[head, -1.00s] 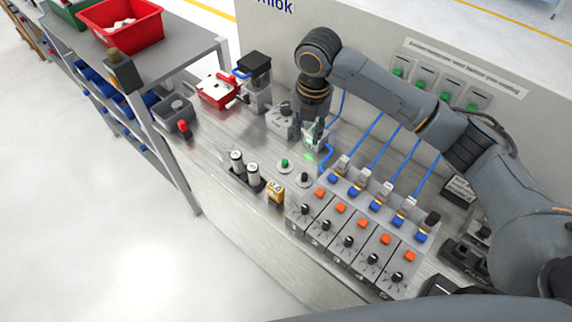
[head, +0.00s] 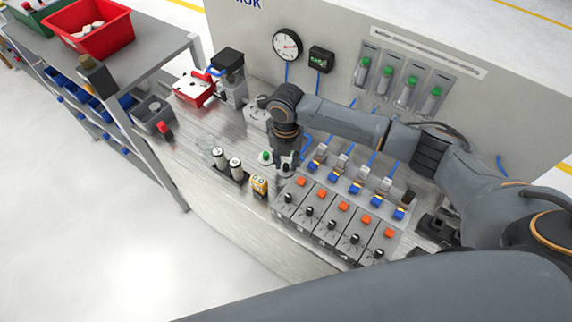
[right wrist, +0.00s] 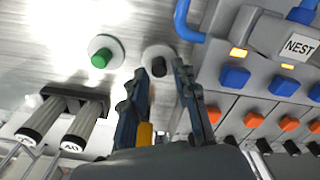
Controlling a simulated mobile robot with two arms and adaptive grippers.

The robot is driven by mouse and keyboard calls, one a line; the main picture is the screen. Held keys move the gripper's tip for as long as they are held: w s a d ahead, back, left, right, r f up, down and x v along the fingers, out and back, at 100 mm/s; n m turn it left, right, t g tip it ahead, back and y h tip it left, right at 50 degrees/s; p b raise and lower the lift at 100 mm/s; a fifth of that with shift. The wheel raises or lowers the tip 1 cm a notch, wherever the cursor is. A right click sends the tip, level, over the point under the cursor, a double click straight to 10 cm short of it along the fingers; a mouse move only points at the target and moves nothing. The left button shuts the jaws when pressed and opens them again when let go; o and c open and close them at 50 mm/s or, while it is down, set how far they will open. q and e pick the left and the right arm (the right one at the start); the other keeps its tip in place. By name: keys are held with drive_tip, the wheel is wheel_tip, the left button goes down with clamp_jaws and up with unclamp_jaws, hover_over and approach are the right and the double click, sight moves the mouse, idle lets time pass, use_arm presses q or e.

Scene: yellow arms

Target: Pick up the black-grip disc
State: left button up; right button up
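The black-grip disc (right wrist: 158,66), a pale round disc with a black knob, lies on the metal bench in the right wrist view. My right gripper (right wrist: 160,76) is open, its two fingers pointing down at the bench on either side of the black knob; I cannot tell if they touch it. In the head view my right gripper (head: 286,170) is over the disc's place and hides most or all of it. A similar disc with a green grip (right wrist: 103,54) lies just left; it also shows in the head view (head: 266,157). My left gripper is not in view.
A rack with metal cylinders (head: 228,165) and a yellow device (head: 259,184) stand close left and in front. A row of grey boxes with orange buttons (head: 322,208) and blue-tipped connectors (head: 335,175) stands close right. A gauge (head: 287,44) hangs on the back panel.

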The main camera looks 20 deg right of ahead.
drive_tip(key=shift+f, duration=0.8)
clamp_jaws()
drive_tip(key=shift+r, duration=0.1)
